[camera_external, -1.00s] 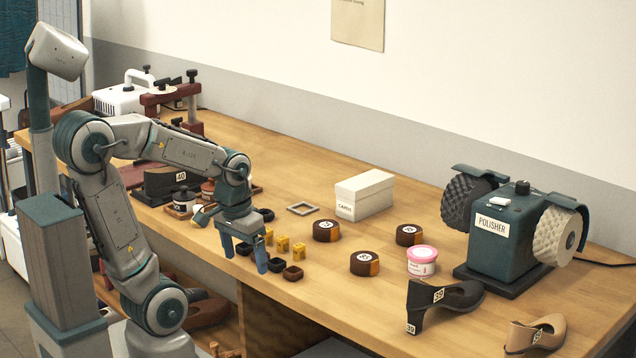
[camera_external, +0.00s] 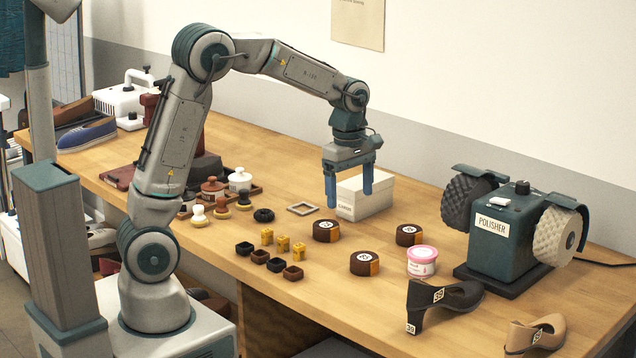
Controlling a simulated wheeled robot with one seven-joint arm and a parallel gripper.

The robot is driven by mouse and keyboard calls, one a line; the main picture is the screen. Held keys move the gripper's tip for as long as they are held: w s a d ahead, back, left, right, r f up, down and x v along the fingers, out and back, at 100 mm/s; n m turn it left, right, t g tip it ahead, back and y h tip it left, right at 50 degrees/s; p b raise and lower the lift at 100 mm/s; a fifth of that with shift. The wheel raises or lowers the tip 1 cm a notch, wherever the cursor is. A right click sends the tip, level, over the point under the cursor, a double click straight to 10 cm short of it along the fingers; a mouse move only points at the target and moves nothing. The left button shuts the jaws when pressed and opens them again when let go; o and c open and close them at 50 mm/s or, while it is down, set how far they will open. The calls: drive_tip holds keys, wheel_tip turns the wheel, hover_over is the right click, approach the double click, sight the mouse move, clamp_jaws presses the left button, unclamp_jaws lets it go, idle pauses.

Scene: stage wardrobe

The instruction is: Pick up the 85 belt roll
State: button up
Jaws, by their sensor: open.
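Three dark brown belt rolls with tan ends and round white number labels lie on the bench: a left roll (camera_external: 326,231), a front roll (camera_external: 365,264) and a right roll (camera_external: 409,235). The numbers are too small to read, so I cannot tell which one is 85. My gripper (camera_external: 349,199) is open and empty, its two blue fingers pointing down. It hangs above the bench, apart from the rolls, and appears just above and behind the left roll. Its fingers partly cover a white box.
The white box (camera_external: 374,196) stands behind the rolls, a small square frame (camera_external: 303,209) left of it. A pink-lidded jar (camera_external: 422,262), a polisher (camera_external: 508,230) and heeled shoes (camera_external: 445,301) are to the right. Small dark cups (camera_external: 276,265) and yellow blocks (camera_external: 284,243) sit left.

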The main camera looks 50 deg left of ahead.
drive_tip(key=w+d+f+n, duration=0.2)
drive_tip(key=w+d+n, duration=0.1)
hover_over(364, 256)
drive_tip(key=d, duration=0.1)
wheel_tip(364, 256, down, 8)
drive_tip(key=shift+f+p, duration=0.1)
drive_tip(key=shift+p, duration=0.25)
drive_tip(key=shift+a+f+p, duration=0.2)
drive_tip(key=shift+f+p, duration=0.1)
drive_tip(key=shift+f, duration=1.1)
drive_tip(key=shift+a+f+p, duration=0.2)
drive_tip(key=shift+f+p, duration=0.1)
drive_tip(key=shift+f, duration=1.05)
drive_tip(key=shift+c, duration=0.3)
drive_tip(key=c, duration=1.1)
